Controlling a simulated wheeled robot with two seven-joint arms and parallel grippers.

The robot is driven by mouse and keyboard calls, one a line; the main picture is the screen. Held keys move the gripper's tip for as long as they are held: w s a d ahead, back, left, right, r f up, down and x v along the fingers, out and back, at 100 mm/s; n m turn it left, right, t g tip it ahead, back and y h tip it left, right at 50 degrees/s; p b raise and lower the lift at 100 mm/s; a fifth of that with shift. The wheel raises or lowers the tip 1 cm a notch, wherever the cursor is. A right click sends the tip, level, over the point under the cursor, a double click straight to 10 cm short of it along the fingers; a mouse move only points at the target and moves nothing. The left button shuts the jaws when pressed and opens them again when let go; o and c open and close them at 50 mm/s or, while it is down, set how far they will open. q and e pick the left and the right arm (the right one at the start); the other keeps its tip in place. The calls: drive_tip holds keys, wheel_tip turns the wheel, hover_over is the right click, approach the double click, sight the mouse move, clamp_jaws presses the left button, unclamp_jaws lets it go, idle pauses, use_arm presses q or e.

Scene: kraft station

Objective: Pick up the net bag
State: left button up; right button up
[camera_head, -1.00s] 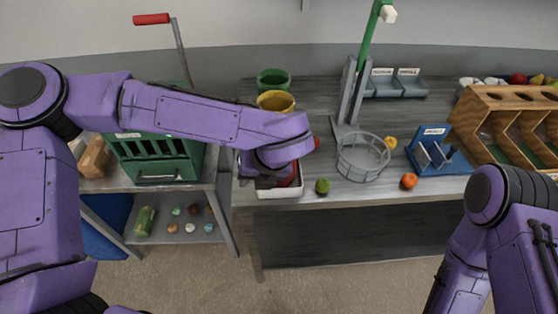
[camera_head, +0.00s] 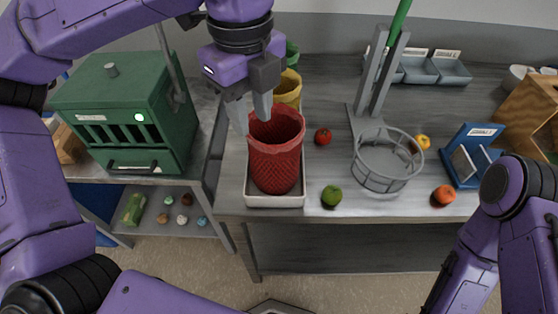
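The net bag (camera_head: 275,165) is a red mesh bag, standing upright with its mouth open in a white square tray (camera_head: 262,202) near the table's front edge. My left gripper (camera_head: 251,113) points down at the bag's left rim. Its two fingers are apart, one just left of the rim and one overlapping the rim's back left in the picture. I see nothing held between them, and I cannot tell whether they touch the bag. My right arm is at the lower right, and its gripper is out of view.
A yellow container (camera_head: 289,90) and a green one (camera_head: 292,54) stand behind the bag. To the right are a tomato (camera_head: 323,136), a green fruit (camera_head: 331,196), a wire ring basket (camera_head: 385,165) and a grey post. A green machine (camera_head: 125,112) stands left.

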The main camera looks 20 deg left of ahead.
use_arm(q)
hover_over(253, 156)
drive_tip(key=d, duration=0.1)
wheel_tip(253, 156, down, 5)
drive_tip(key=shift+r+p, duration=0.15)
drive_tip(key=shift+p, duration=0.2)
drive_tip(key=f+p, duration=0.1)
drive_tip(key=f, duration=0.2)
drive_tip(key=a+f, duration=0.1)
drive_tip(key=f, duration=0.2)
drive_tip(key=shift+a+p, duration=0.1)
drive_tip(key=shift+p, duration=0.25)
drive_tip(key=shift+c, duration=0.3)
clamp_jaws()
